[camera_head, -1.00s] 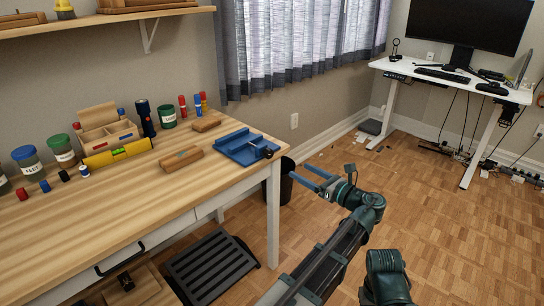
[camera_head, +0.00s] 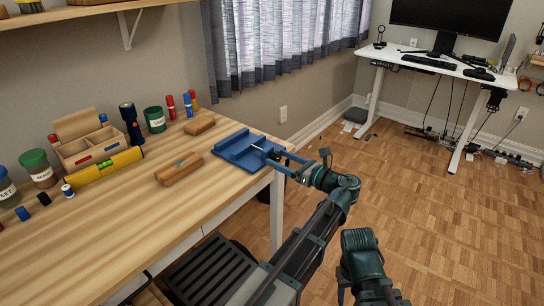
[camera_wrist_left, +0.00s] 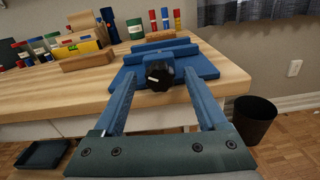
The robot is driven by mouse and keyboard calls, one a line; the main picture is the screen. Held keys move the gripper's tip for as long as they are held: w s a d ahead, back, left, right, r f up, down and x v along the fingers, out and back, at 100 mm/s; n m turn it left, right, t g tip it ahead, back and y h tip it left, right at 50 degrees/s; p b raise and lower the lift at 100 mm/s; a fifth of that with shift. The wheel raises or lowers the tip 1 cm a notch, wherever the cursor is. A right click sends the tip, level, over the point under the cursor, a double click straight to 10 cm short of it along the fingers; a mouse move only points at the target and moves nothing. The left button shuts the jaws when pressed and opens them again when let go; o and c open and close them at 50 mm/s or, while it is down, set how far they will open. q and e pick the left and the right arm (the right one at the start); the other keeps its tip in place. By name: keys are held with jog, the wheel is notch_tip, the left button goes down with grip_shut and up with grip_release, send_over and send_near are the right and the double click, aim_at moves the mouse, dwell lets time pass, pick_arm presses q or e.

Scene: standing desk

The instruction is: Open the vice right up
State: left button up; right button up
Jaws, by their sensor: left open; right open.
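The blue vice (camera_head: 237,146) sits at the right end of the wooden workbench, and it also shows in the wrist view (camera_wrist_left: 202,66). Its black round knob (camera_wrist_left: 159,74) with a pale mark faces my left wrist camera at the bench edge. I cannot tell how far apart the vice's jaws stand. My left gripper (camera_head: 280,158) is open at the knob. In the wrist view its blue fingers (camera_wrist_left: 160,80) reach forward on either side of the knob, with space visible on both sides. My right gripper is not in view; only part of that arm shows at lower right.
Wooden blocks (camera_head: 179,169) (camera_head: 199,125) lie left of the vice on the workbench (camera_head: 120,230). A yellow level (camera_head: 104,166), an organiser, a torch and jars stand further left. A black bin (camera_wrist_left: 251,120) stands on the floor beyond the bench end.

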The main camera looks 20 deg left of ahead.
pick_arm(q)
grip_shut()
dwell(0.3)
jog(key=shift+n, duration=3.4)
grip_release()
jog(key=shift+d, duration=0.15)
